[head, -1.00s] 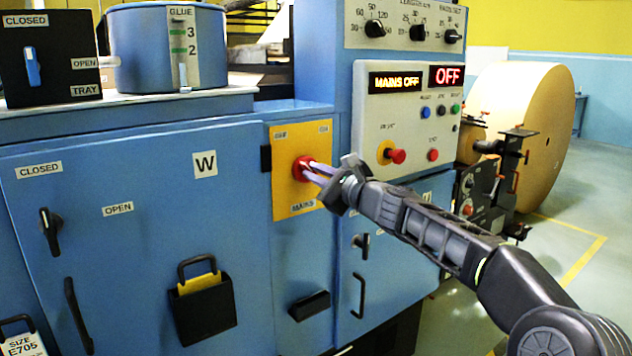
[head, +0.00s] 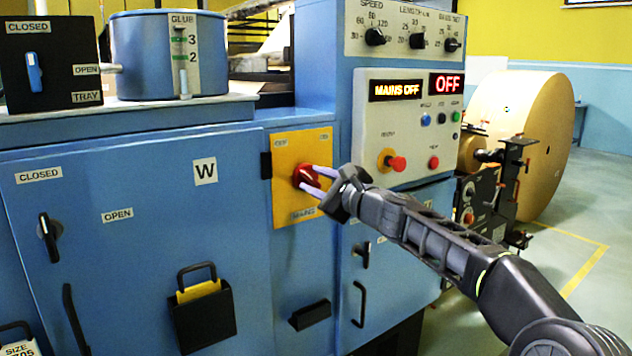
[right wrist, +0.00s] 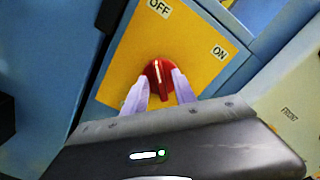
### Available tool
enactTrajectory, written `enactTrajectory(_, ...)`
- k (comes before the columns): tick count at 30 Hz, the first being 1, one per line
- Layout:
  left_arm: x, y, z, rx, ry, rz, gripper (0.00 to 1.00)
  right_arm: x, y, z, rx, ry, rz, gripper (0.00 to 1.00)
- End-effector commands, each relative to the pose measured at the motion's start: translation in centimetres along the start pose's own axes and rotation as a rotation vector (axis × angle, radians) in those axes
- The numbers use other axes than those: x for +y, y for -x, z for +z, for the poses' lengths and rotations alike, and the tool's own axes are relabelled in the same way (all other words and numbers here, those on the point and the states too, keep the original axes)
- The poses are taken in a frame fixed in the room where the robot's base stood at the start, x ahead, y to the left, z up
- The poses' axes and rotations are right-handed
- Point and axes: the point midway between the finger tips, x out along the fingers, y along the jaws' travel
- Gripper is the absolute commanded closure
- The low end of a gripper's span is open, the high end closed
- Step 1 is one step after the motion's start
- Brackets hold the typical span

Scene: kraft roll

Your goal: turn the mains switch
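The mains switch is a red rotary knob (head: 307,177) on a yellow plate (head: 286,209). In the right wrist view the knob (right wrist: 156,76) shows a white line pointing roughly at the OFF label (right wrist: 159,8); the ON label (right wrist: 219,52) lies up and to the right. My right gripper (head: 313,180) is at the knob. In the right wrist view its pale fingers (right wrist: 159,86) stand spread on either side of the knob; whether either touches it I cannot tell. The display (head: 396,89) reads MAINS OFF. My left gripper is out of view.
Right of the plate, the control panel carries a red button on a yellow base (head: 395,162) and small buttons. A black pocket with a padlock-shaped handle (head: 204,315) and door handles stick out below and left. A large kraft roll (head: 530,130) stands at the right.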

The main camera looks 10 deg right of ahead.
Motion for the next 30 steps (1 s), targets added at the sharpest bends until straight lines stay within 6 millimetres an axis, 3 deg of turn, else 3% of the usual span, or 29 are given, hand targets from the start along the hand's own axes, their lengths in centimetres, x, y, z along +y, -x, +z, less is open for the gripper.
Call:
enactTrajectory(11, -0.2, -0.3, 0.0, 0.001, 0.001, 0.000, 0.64, 0.0, 0.7, -0.1, 0.001, -0.002, -0.001, 0.66)
enactTrajectory(24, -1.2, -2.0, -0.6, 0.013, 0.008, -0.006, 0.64, 0.0, 7.1, -0.1, 0.001, 0.001, -0.001, 0.66)
enactTrajectory(30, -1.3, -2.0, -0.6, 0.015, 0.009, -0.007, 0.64, 0.0, 7.8, 0.0, 0.000, -0.001, 0.000, 0.66)
